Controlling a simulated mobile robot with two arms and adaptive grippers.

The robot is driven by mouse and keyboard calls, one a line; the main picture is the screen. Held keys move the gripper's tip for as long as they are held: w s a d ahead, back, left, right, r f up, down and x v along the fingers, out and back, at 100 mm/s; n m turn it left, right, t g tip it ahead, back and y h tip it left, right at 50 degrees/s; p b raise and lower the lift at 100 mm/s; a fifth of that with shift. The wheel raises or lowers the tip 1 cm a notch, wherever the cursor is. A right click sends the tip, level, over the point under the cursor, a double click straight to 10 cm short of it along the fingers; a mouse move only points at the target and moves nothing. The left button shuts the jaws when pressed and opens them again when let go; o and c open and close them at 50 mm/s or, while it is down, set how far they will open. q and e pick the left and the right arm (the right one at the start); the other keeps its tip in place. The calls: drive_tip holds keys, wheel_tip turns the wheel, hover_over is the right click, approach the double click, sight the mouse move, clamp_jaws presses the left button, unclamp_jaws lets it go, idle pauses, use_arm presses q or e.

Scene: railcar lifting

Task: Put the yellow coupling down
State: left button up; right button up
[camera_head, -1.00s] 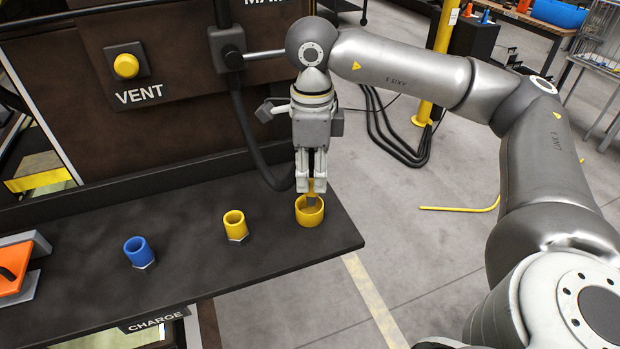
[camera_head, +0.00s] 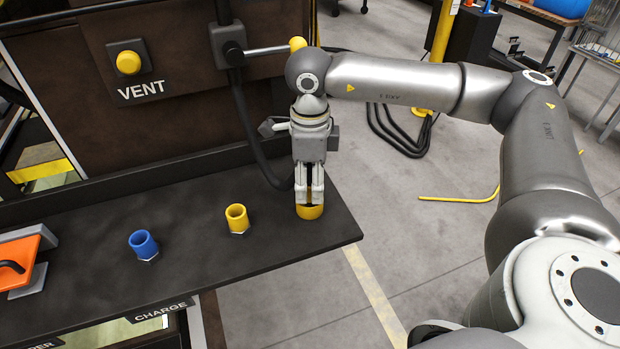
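A yellow cylindrical piece (camera_head: 309,212) stands at the right end of the dark shelf (camera_head: 200,262). My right gripper (camera_head: 310,199) points straight down on it, with its fingertips overlapping the top of the piece. A narrow dark gap shows between the fingers. The fingers hide the rim and inside, so I cannot tell whether they grip anything. A smaller yellow hollow fitting (camera_head: 237,218) stands upright on a hex base to the left, apart from the gripper. My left gripper is not in view.
A blue hollow fitting (camera_head: 143,244) and an orange block (camera_head: 18,262) in a grey bracket are farther left on the shelf. A dark hose (camera_head: 246,130) hangs behind my gripper. The panel with a yellow VENT button (camera_head: 129,63) rises behind. The shelf's front edge is close.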

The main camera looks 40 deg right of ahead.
drive_tip(key=shift+r, duration=0.15)
wheel_tip(320, 180, up, 11)
drive_tip(key=b, duration=0.3)
drive_tip(key=shift+r, duration=0.55)
